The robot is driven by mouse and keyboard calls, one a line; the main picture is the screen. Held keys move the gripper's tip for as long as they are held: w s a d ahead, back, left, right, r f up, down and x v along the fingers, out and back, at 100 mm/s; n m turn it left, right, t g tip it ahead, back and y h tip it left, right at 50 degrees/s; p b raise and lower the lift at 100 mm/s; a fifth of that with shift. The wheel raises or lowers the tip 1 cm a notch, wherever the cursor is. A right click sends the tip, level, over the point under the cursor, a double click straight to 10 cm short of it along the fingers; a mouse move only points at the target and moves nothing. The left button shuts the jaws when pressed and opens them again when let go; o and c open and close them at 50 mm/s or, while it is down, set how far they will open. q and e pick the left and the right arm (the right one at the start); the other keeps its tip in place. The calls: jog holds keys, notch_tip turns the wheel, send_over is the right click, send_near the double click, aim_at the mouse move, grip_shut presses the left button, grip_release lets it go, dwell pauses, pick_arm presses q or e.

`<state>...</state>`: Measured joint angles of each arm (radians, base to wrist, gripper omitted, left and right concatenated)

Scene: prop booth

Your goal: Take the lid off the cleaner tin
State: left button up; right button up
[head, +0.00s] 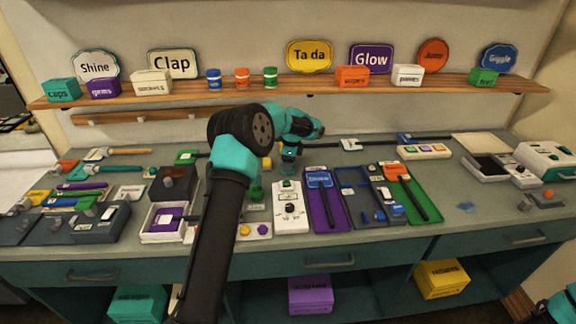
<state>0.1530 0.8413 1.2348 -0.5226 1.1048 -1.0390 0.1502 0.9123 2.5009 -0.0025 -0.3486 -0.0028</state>
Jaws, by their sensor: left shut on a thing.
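My left gripper (289,158) points down over the middle of the bench, behind the white box with a dial (290,207). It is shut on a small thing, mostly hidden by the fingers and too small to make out. I cannot tell whether this is the lid of the cleaner tin. I cannot pick out the tin with certainty. A green object (255,191) shows beside my left arm, partly hidden by it. My right gripper is out of view.
A purple tray (328,214) and a green tray (414,212) with tools lie right of the white box. Dark boxes and handled tools crowd the left. A shelf (330,86) with signs and small boxes runs behind. Bare bench (470,215) shows at the right.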

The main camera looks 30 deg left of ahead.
pick_arm(q)
jog(key=shift+r, duration=0.15)
jog(key=shift+r, duration=1.4)
jog(key=shift+s+r, duration=0.1)
jog(key=shift+r, duration=0.2)
jog(key=s+d, duration=0.2)
jog(key=s, duration=0.2)
jog(key=s+d+r, duration=0.1)
jog(key=s+d, duration=0.2)
jog(key=s, duration=0.2)
jog(key=s+d, duration=0.3)
jog(key=s, duration=0.1)
jog(key=shift+s+d+r, duration=0.15)
jog(key=shift+s+d, duration=0.05)
jog(key=shift+s, duration=0.05)
jog(key=shift+a, duration=0.1)
